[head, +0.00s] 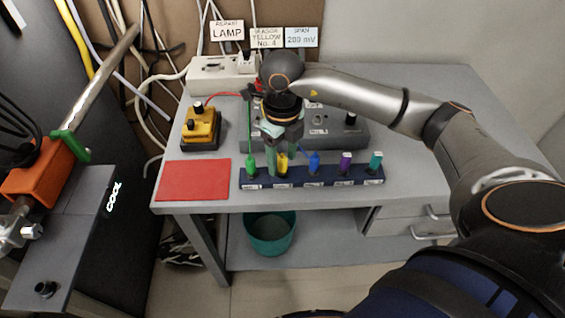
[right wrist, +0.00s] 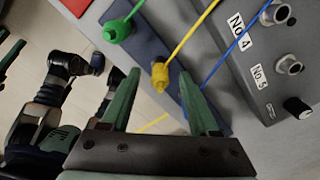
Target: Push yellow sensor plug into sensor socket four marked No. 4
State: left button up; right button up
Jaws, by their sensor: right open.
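The yellow sensor plug (head: 282,160) stands in a dark blue rack (head: 330,179) near the table's front edge. My right gripper (head: 283,166) points down over it, with its green fingers open on either side. In the right wrist view the yellow plug (right wrist: 159,77) and its yellow cable show between the spread fingers (right wrist: 160,90), with a visible gap to each. The grey socket box (head: 232,128) stands behind the rack, partly hidden by my arm. The wrist view shows the No. 4 label (right wrist: 240,30) beside a metal socket (right wrist: 276,14). My left gripper is not seen.
Green (head: 251,167), blue (head: 314,162), purple (head: 346,163) and teal (head: 375,163) plugs share the rack. A red mat (head: 194,180) and a yellow device (head: 200,128) lie left. A second socket (right wrist: 289,64) is by the No. 5 label. Cables hang behind.

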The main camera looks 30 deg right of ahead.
jog(key=shift+f, duration=0.45)
jog(key=shift+c, duration=0.3)
grip_shut()
